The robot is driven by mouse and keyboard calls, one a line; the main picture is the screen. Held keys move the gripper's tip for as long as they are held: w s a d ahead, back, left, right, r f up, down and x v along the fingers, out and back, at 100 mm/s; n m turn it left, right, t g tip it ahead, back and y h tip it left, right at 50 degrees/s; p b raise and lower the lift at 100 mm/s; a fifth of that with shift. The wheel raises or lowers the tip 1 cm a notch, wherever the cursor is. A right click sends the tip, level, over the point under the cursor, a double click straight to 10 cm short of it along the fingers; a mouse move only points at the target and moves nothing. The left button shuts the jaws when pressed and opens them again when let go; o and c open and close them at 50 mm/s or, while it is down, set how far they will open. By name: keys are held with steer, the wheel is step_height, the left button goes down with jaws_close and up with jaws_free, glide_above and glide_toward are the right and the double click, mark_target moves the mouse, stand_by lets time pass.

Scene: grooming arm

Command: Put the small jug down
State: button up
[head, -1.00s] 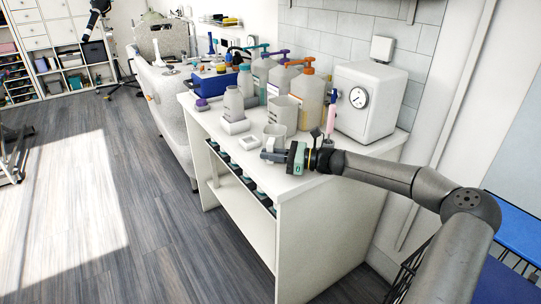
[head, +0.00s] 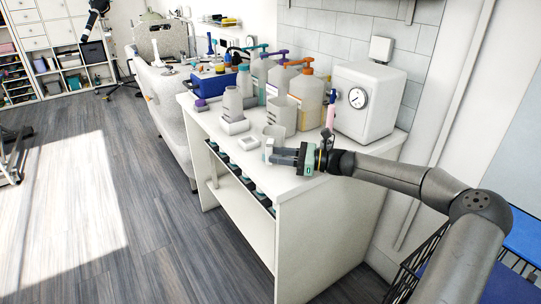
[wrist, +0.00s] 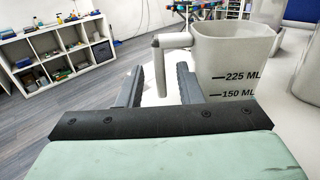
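The small jug (head: 274,134) is a grey-white measuring cup standing on the white counter top (head: 296,184) near its front edge. In the wrist view the jug (wrist: 235,65) looks upright, with 225 ML and 150 ML marks. Its handle (wrist: 160,70) sticks out to the left and hangs down between my two fingers. My gripper (wrist: 160,80) is open, with a visible gap on each side of the handle. In the head view my gripper (head: 276,153) points left at the handle, low over the counter. The jug's base is partly hidden.
A larger grey jug (head: 283,113) and pump bottles (head: 309,98) stand behind the small jug. A white box with a dial (head: 368,102) is at right. The counter's front right is clear.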

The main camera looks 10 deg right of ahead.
steer(key=v, duration=0.9)
